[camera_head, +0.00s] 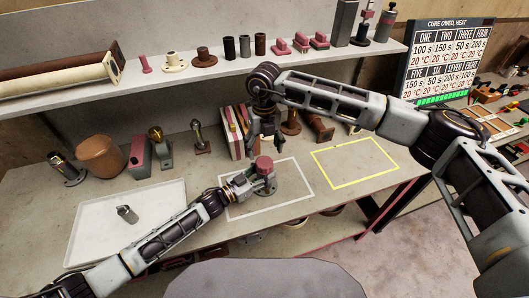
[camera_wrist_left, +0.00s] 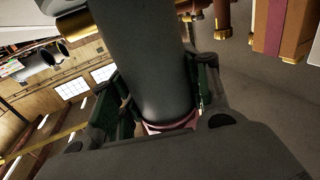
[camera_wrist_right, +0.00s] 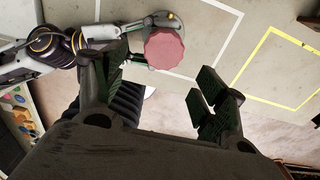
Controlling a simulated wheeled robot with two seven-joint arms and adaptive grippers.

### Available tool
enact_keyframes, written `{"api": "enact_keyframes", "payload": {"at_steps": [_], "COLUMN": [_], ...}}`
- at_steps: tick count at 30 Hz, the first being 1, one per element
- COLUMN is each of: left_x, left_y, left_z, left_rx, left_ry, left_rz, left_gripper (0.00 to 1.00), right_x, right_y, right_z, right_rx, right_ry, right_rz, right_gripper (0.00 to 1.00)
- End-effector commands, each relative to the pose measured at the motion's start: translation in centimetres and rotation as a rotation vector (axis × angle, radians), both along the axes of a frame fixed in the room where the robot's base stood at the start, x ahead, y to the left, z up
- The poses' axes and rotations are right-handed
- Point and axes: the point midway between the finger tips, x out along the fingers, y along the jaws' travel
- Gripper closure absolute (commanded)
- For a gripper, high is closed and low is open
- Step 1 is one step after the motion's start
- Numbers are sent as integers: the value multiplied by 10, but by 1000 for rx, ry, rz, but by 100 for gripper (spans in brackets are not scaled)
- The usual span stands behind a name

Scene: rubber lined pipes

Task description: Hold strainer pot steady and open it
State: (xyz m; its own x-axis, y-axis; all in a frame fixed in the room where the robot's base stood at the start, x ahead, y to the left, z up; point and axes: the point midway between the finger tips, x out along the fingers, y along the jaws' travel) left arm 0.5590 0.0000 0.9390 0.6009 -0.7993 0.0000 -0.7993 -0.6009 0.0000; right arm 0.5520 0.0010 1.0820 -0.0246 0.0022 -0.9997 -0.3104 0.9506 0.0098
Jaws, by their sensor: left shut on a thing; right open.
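The strainer pot (camera_head: 270,184) is a grey body with a dull red, faceted lid (camera_head: 263,164). It stands within the white outlined rectangle on the bench. The lid also shows from above in the right wrist view (camera_wrist_right: 164,48). My left gripper (camera_head: 250,183) is shut on the pot's body from the left; the grey body (camera_wrist_left: 145,60) fills the middle of the left wrist view between the green pads. My right gripper (camera_head: 264,141) is open and empty, pointing down above the lid. Its two fingers (camera_wrist_right: 162,85) are spread wide, apart from the lid.
A white tray (camera_head: 85,225) at the left holds a small metal cylinder (camera_head: 127,213). The yellow outlined area (camera_head: 352,163) at right is empty. Several fittings and a striped box (camera_head: 233,132) line the back of the bench, beneath a shelf (camera_head: 190,77) with more parts.

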Motion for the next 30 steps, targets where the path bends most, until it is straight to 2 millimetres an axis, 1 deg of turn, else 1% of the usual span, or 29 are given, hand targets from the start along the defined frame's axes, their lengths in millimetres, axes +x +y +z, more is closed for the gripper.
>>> {"api": "enact_keyframes", "payload": {"at_steps": [1,5,9,18,22,30], "left_x": [0,0,0,0,0,0], "left_y": [0,0,0,0,0,0], "left_z": [0,0,0,0,0,0], "left_rx": [-1,-1,-1,0,0,0], "left_ry": [1,1,1,1,1,1], "left_rz": [0,0,0,0,0,0], "left_gripper": [100,100,100,100,100,100], "right_x": [-4,-10,-9,2,5,7], "right_y": [2,10,17,12,9,1], "right_z": [-5,-10,-6,9,12,12], "right_rx": [5,33,63,50,36,2], "right_ry": [12,36,34,3,-8,-22], "right_rz": [2,2,-23,-261,-373,-596], "right_gripper": [29,29,29,29,29,29]}}
